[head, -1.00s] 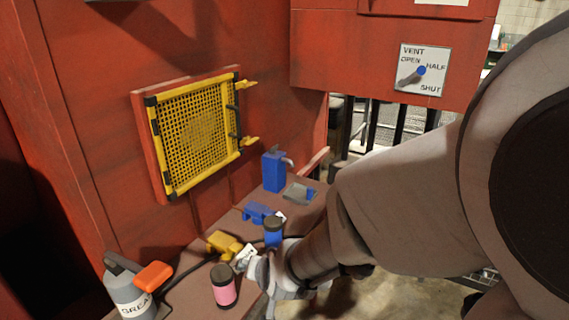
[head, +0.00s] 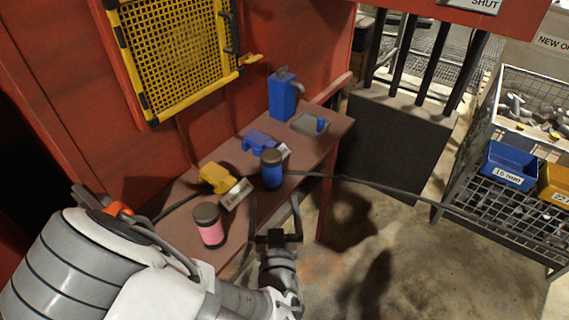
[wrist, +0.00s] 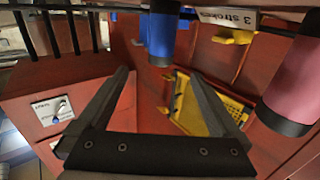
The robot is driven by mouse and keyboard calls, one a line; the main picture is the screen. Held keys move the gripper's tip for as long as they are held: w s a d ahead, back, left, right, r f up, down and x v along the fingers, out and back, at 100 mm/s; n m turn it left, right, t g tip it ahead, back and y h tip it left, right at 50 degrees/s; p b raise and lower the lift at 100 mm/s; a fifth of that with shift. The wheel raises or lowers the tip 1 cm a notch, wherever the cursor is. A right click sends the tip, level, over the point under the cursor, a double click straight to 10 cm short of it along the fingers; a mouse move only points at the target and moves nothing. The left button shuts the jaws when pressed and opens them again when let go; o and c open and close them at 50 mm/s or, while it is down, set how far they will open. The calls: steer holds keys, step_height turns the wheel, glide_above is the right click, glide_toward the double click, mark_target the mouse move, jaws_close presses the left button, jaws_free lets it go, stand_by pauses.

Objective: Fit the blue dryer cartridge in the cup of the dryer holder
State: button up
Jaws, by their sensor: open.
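The blue cartridge with a dark cap (head: 272,170) stands upright near the front edge of the shelf. It also shows upside down at the top of the wrist view (wrist: 161,35). My gripper (head: 275,203) is open and empty, in front of the shelf edge and just below the cartridge in the head view, apart from it. In the wrist view both fingers (wrist: 160,80) are spread with nothing between them. A low blue fixture with a white tag (head: 260,141) lies behind the cartridge. I cannot tell for certain which part is the holder's cup.
A pink cartridge (head: 208,226) and a yellow fixture with a tag (head: 216,179) are at left on the shelf (head: 182,228). A dark cable crosses the shelf. A wire rack (head: 510,195) is at right.

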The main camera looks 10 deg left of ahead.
mark_target(272, 169)
steer(key=b+x, duration=0.7)
steer(key=x, duration=0.5)
steer(key=shift+a+r+b, duration=0.1)
steer(key=shift+a+b, duration=0.1)
steer(key=shift+b, duration=0.15)
steer(key=shift+b+x, duration=0.5)
steer(key=shift+x, duration=2.1)
steer(key=c, duration=1.6)
steer(key=shift+r, duration=0.1)
